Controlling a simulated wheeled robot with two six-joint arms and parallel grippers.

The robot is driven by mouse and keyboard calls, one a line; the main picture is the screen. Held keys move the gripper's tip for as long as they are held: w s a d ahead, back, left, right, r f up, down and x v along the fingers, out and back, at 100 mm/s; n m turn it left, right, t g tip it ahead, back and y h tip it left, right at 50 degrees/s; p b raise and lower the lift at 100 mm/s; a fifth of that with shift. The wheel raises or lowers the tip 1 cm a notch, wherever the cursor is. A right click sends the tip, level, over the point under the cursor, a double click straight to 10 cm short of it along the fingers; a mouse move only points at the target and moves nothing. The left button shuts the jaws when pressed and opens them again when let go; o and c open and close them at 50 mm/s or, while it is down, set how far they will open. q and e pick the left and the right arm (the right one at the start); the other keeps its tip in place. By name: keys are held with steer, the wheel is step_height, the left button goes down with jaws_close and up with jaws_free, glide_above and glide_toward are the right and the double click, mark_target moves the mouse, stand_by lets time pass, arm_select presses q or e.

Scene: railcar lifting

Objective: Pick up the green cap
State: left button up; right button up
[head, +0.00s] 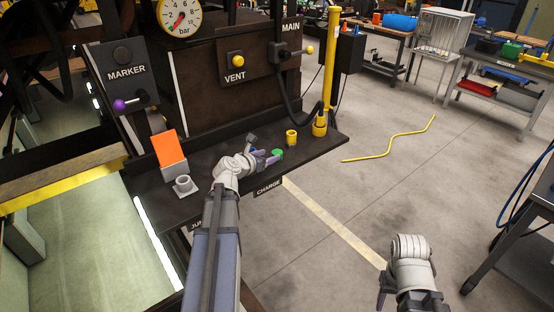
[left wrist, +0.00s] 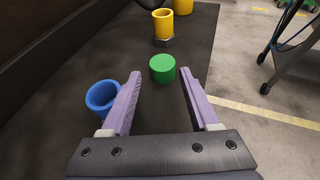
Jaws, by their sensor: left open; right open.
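The green cap (head: 277,153) stands on the dark shelf of the panel, near its front edge. In the left wrist view the green cap (left wrist: 162,68) is a short upright cylinder, centred just at the tips of my left fingers. My left gripper (head: 264,157) is open and low over the shelf; its two purple fingers also show in the left wrist view (left wrist: 161,77), with a gap between them. The fingers are not closed on the cap. My right gripper (head: 392,302) is open, low at the right over the floor, and partly cut off by the frame.
A blue cup (left wrist: 102,97) is close outside my left finger. A yellow cup (head: 291,137) stands beyond the cap, with a yellow pole (head: 330,70) behind. A grey ring (head: 184,186) and an orange block (head: 170,148) are at the shelf's left. A yellow hose (head: 395,143) lies on open floor.

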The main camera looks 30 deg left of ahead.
mark_target(277, 151)
arm_select(q)
steer(key=shift+x, duration=0.75)
steer(key=b+x, duration=0.2)
steer(key=x, duration=0.3)
steer(key=shift+d+f, duration=0.2)
steer(key=shift+f, duration=0.05)
steer(key=shift+r, duration=0.1)
steer(key=shift+c, duration=0.7)
jaws_close()
